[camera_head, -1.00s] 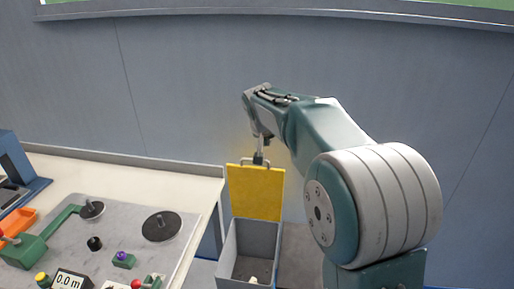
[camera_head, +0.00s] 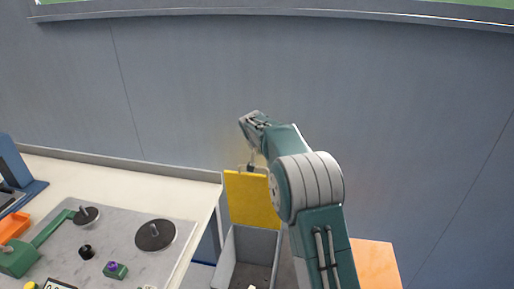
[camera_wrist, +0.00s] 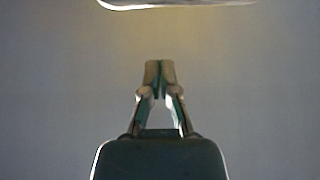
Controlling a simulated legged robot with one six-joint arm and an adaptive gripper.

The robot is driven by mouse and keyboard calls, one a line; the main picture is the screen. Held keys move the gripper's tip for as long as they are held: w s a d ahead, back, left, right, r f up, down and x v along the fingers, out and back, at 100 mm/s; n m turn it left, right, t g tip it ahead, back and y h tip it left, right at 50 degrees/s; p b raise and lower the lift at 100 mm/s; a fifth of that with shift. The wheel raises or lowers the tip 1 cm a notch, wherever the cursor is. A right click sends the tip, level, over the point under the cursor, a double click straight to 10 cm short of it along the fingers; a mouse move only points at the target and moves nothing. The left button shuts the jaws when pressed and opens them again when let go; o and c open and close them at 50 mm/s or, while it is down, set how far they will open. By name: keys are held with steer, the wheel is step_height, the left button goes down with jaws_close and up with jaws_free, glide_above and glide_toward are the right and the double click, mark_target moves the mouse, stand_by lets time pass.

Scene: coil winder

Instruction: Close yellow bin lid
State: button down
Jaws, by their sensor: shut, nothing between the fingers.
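The yellow bin lid (camera_head: 252,200) stands upright, open, at the back of a grey bin (camera_head: 228,262) in the head view. Some small pale thing lies inside the bin. My gripper (camera_head: 250,168) is at the lid's top edge, partly hidden by my arm; whether it touches the lid I cannot tell. In the wrist view my gripper (camera_wrist: 160,66) has its fingertips together with nothing between them, in front of a plain grey surface. The lid is not recognisable in the wrist view.
A blue-grey wall (camera_head: 400,120) is close behind the bin. An orange-brown surface (camera_head: 376,264) lies at the lower right.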

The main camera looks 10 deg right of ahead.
mark_target(257, 175)
steer(key=s+f, duration=0.1)
steer(key=s+a+f, duration=0.1)
steer(key=shift+s+a+f, duration=0.2)
steer(key=shift+s+f, duration=0.05)
steer(key=shift+f, duration=0.05)
stand_by(0.3)
steer(key=shift+a, duration=0.1)
